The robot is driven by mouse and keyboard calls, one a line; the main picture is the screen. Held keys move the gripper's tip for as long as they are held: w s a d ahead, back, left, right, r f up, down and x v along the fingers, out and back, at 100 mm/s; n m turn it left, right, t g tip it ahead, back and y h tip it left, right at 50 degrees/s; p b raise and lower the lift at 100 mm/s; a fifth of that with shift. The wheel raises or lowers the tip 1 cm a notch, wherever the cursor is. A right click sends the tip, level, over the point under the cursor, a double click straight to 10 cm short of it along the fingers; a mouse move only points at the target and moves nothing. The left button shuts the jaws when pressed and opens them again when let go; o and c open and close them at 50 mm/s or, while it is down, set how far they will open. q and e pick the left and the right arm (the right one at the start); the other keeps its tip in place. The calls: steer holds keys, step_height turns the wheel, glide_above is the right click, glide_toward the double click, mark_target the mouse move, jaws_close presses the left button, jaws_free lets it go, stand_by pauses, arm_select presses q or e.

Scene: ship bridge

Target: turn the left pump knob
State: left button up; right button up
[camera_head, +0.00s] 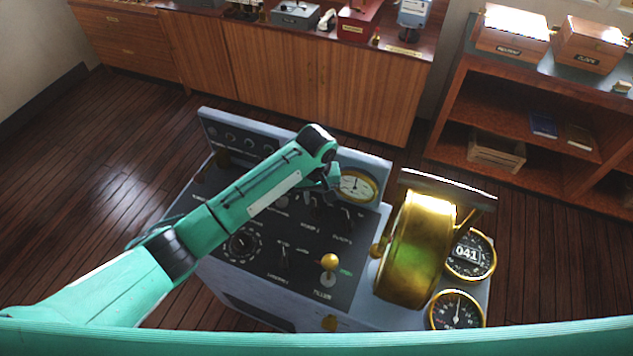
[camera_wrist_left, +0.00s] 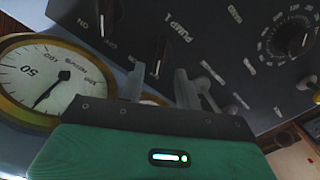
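The control console has a dark sloped panel (camera_head: 210,262). Two black pump knobs sit side by side near its gauge. The left pump knob (camera_wrist_left: 161,52) lies by the "PUMP 1" label in the wrist view. The right pump knob (camera_wrist_left: 109,14) is nearer the gauge there, and it shows in the head view (camera_head: 347,214). My left gripper (camera_head: 328,186) hangs over the panel's upper part. In the wrist view its two grey fingers (camera_wrist_left: 158,80) are apart, with the left pump knob just beyond and between their tips; contact cannot be told. My right gripper is not in view.
A brass-rimmed gauge (camera_head: 357,186) stands close to my left gripper. A round dial (camera_head: 241,243) and a brass-topped lever (camera_head: 330,263) are on the panel. A big brass telegraph drum (camera_head: 418,250) stands to the right. Wooden cabinets (camera_head: 290,80) line the back.

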mark_target(317, 207)
arm_select(q)
step_height(317, 207, up, 8)
steer(key=b, duration=0.2)
steer(key=shift+s+f, duration=0.1)
steer(key=shift+f, duration=0.05)
stand_by(0.4)
